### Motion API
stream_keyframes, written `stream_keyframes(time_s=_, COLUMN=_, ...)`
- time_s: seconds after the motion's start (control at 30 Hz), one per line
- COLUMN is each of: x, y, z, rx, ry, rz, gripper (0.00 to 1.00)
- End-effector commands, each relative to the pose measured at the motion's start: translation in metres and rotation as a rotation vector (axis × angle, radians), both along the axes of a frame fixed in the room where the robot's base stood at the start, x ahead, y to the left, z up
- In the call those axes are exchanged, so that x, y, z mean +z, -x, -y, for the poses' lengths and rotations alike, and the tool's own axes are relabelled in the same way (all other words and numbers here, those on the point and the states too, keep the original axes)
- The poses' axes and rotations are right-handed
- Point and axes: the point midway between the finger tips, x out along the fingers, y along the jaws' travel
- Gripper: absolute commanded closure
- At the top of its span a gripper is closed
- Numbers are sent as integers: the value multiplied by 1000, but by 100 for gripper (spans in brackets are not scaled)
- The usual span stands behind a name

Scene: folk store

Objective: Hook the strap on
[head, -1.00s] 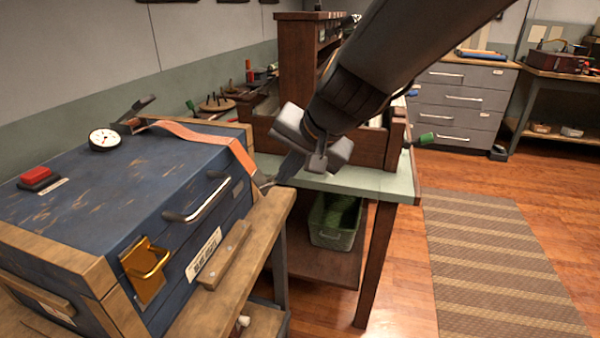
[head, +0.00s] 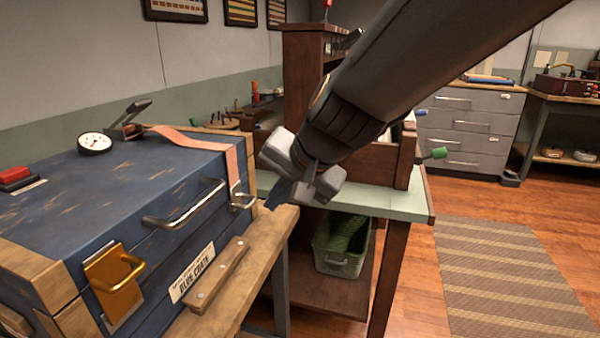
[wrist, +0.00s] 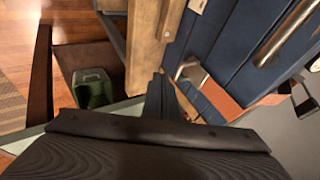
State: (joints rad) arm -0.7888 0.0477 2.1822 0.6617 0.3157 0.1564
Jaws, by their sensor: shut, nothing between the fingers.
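The orange strap (head: 195,142) runs from a dark buckle (head: 125,128) across the top of the blue crate (head: 120,190) and hangs over its front edge. At its lower end a silver metal piece (head: 243,202) sits at the crate's front face. In the wrist view the strap (wrist: 222,100) meets this silver piece (wrist: 190,70); whether it is caught on anything I cannot tell. My gripper (head: 274,198) is shut and empty, just right of the strap end. Its dark fingers (wrist: 160,98) show beside the silver piece in the wrist view, apparently apart from it.
A silver handle (head: 185,208) and a brass latch (head: 115,283) stick out from the crate's front. The crate rests on a wooden bench (head: 265,232). A pale green table (head: 390,205) stands behind, with a green bin (head: 342,245) below. Open floor lies to the right.

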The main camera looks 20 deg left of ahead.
Motion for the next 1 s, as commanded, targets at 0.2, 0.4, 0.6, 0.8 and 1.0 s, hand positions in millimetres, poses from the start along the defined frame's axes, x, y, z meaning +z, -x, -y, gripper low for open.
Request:
stream_keyframes(time_s=0.2, x=-11, y=1, z=-10, rx=1, ry=0, rz=0, gripper=100)
stream_keyframes(time_s=0.4, x=-14, y=1, z=-15, rx=0, ry=0, rz=0, gripper=100)
stream_keyframes(time_s=0.6, x=-15, y=1, z=-16, rx=0, ry=0, rz=0, gripper=100)
stream_keyframes(time_s=0.8, x=-15, y=1, z=-16, rx=0, ry=0, rz=0, gripper=100)
stream_keyframes(time_s=1.0, x=-15, y=1, z=-16, rx=0, ry=0, rz=0, gripper=100)
